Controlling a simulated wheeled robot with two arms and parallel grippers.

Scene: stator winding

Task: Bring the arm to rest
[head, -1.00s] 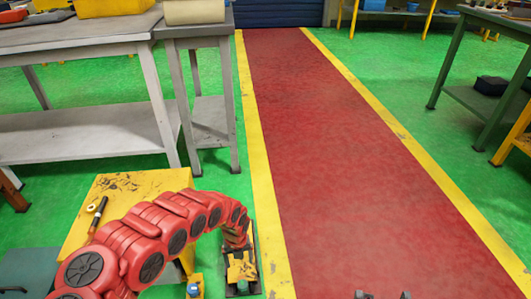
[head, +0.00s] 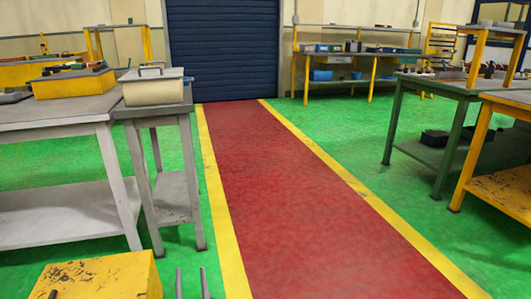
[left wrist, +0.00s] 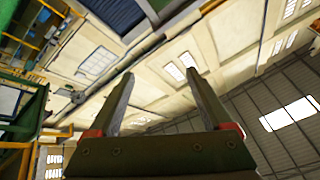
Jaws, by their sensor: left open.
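My left gripper (head: 192,284) shows only as two grey fingertips at the bottom edge of the head view. They point up with a gap between them. In the left wrist view its two fingers (left wrist: 160,85) stand apart, and nothing is held between them. Behind them are the cream wall and the roof, so the gripper points upward. The rest of the left arm is out of the head view. My right gripper is not in view.
A yellow block (head: 100,277) stands at the lower left, close to the fingertips. Grey workbenches (head: 60,122) are at the left, one bearing a cream case (head: 152,90). A green bench (head: 440,85) is at the right. The red walkway (head: 270,190) is clear.

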